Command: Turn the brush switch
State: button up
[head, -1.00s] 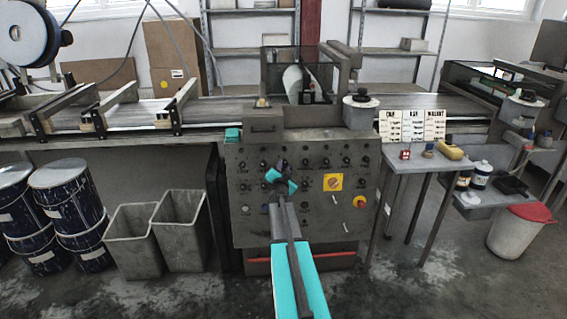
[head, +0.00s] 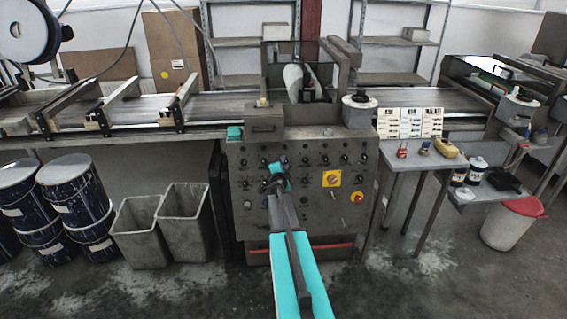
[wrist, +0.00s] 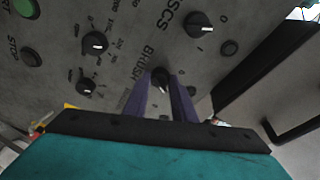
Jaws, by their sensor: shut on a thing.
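The grey control panel (head: 300,215) stands straight ahead with several black knobs. In the wrist view the brush switch (wrist: 160,75) is a black knob beside the printed word BRUSH. The purple fingers of my gripper (wrist: 163,84) are shut on this knob, one on each side of it. The fingers partly cover the knob, and its pointer mark cannot be read. In the head view my gripper (head: 283,162) is at the upper middle of the panel, and my wrist hides the switch.
Other knobs lie close by, such as the one beside the SCS lettering (wrist: 200,25). A green start button (wrist: 26,7) is at the upper left. A yellow-backed switch (head: 332,179) and a red knob (head: 357,197) sit to the right. A side table (head: 400,162) stands further right.

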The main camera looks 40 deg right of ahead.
jog(key=shift+w+r, duration=0.15)
jog(key=shift+r, duration=0.05)
jog(key=o, duration=1.1)
jog(key=shift+f, duration=0.1)
jog(key=shift+c, duration=0.2)
jog(key=shift+f, duration=0.1)
jog(key=b+v, duration=0.1)
jog(key=v, duration=1.2)
jog(key=shift+s+a, duration=0.25)
jog(key=shift+s, duration=0.1)
